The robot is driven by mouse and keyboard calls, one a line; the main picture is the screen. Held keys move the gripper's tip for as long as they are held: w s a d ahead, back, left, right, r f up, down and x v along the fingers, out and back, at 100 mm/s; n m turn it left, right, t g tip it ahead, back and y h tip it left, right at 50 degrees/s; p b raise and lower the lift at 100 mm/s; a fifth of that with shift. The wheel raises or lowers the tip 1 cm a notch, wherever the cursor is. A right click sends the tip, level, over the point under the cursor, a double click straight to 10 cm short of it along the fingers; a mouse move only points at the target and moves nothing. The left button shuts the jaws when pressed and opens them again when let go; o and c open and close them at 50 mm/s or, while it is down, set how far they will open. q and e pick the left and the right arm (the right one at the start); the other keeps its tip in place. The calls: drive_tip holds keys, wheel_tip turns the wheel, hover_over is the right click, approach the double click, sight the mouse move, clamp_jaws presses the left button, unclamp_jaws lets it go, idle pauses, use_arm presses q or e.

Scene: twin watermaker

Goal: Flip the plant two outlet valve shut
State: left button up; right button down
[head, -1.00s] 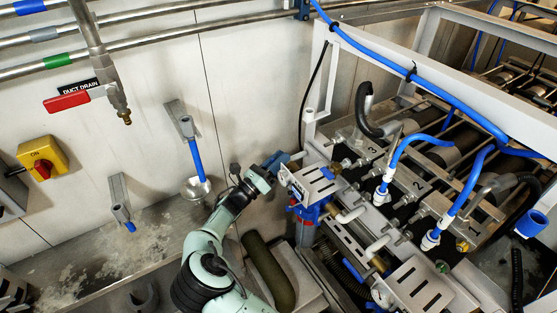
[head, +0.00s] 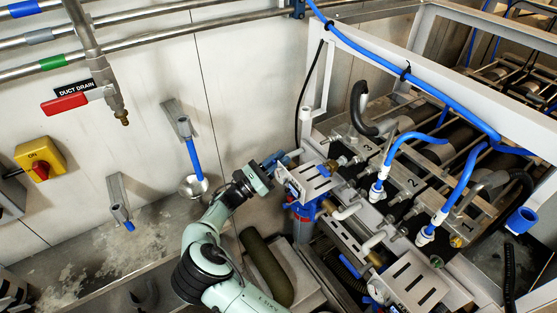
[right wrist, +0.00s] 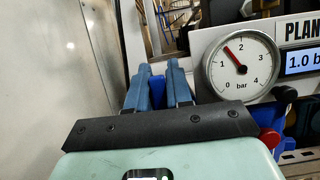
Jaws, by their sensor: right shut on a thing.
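My right gripper (head: 274,160) is at the left end of the grey-framed plant unit in the head view. In the right wrist view its two blue-grey fingers (right wrist: 155,88) are shut on a bright blue piece (right wrist: 157,90), which looks like a valve handle. The fingers hide most of it, so I cannot tell its angle. Right of the fingers is a panel (right wrist: 296,30) with cut-off lettering "PLAN" and a display starting "1.0"; its number is out of view. My left gripper is not in view.
A slotted metal plate (head: 312,178) is right of my gripper. Blue hoses (head: 440,105) cross the unit. A red duct drain lever (head: 64,104) and yellow switch (head: 40,160) are on the left wall.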

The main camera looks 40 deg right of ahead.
drive_tip(key=c, duration=1.1)
unclamp_jaws()
drive_tip(key=shift+f, duration=0.1)
